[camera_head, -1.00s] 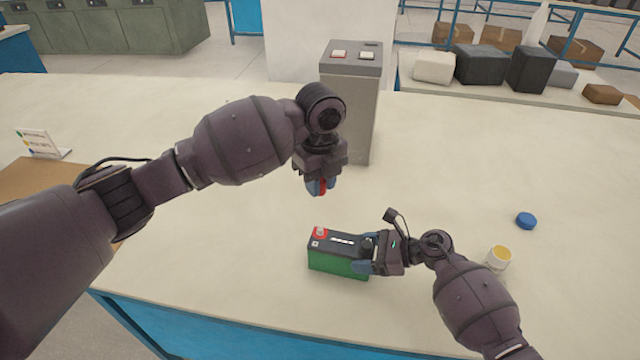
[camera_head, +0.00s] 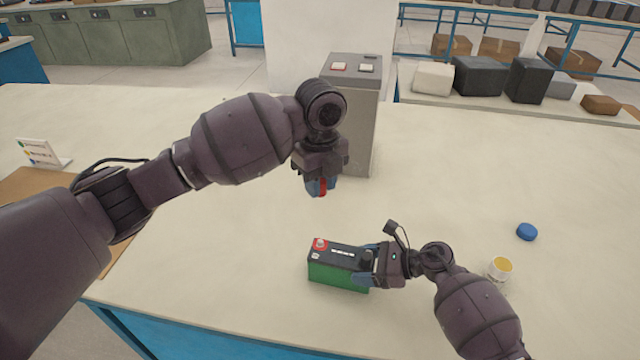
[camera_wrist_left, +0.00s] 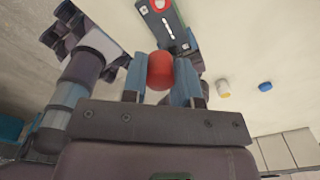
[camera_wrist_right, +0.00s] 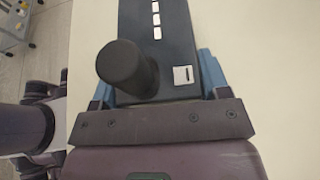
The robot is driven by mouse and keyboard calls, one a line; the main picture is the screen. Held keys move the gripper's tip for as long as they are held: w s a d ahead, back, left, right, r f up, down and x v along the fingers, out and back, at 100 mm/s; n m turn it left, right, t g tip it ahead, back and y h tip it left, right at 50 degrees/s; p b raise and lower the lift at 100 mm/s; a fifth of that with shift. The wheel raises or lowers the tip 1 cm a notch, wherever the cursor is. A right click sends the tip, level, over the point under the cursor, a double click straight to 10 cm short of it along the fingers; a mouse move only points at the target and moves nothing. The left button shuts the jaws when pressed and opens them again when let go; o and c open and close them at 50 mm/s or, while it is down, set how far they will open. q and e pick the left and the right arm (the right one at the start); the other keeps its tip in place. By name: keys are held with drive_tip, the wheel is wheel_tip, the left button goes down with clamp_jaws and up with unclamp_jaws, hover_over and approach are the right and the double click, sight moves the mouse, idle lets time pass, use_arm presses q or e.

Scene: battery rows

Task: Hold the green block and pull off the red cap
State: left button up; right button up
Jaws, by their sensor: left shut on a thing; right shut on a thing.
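The green block (camera_head: 337,274) is a battery with a black top, standing upright on the table. A red ring with a pale post (camera_head: 320,245) shows at its left end, and a black cap (camera_wrist_right: 127,66) at the other end. My right gripper (camera_head: 366,267) is shut on the block's right end. My left gripper (camera_head: 321,188) is shut on the red cap (camera_wrist_left: 160,71) and holds it above the table, behind the block and apart from it. The cap also shows between the fingers in the head view (camera_head: 323,187).
A grey box with two buttons (camera_head: 352,100) stands behind my left gripper. A blue lid (camera_head: 526,232) and a small white pot with yellow inside (camera_head: 501,268) are at the right. A small sign (camera_head: 42,154) stands at the left. The table (camera_head: 450,180) is clear between.

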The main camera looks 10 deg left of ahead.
drive_tip(key=o, duration=1.8)
drive_tip(key=shift+o, duration=0.2)
drive_tip(key=shift+d, duration=0.1)
drive_tip(key=v, duration=1.1)
drive_tip(key=shift+d, duration=0.4)
drive_tip(key=shift+r, duration=0.15)
